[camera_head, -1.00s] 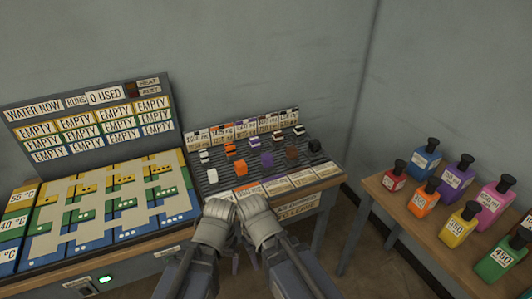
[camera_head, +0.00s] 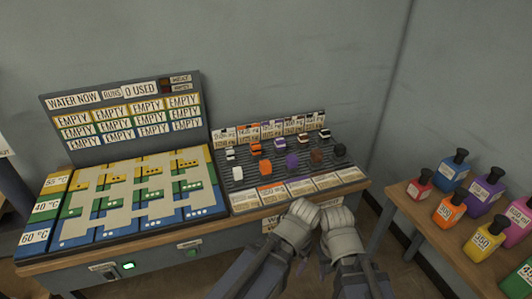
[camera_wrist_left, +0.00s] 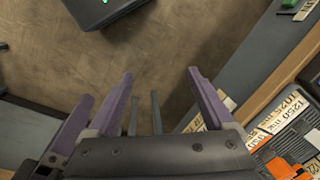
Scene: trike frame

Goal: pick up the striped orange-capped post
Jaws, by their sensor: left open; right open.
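Short coloured posts stand in rows on a dark ridged rack. An orange-capped post (camera_head: 255,149) with pale parts stands in the middle rows; its stripes are too small to make out. A plain orange block (camera_head: 264,167) stands just in front of it. My left gripper (camera_wrist_left: 160,74) is open and empty over the floor in the left wrist view, with its purple fingers apart. An orange piece (camera_wrist_left: 280,168) shows at that view's lower right corner. My right gripper (camera_head: 326,264) is in front of the rack, apart from the posts; its fingers are mostly hidden.
The rack (camera_head: 350,170) also holds white, purple, brown and black pieces, with label cards behind and in front. A coloured panel board (camera_head: 70,215) with a sign (camera_head: 135,120) stands to the left. A wooden table (camera_head: 405,212) with several coloured bottles stands at the right.

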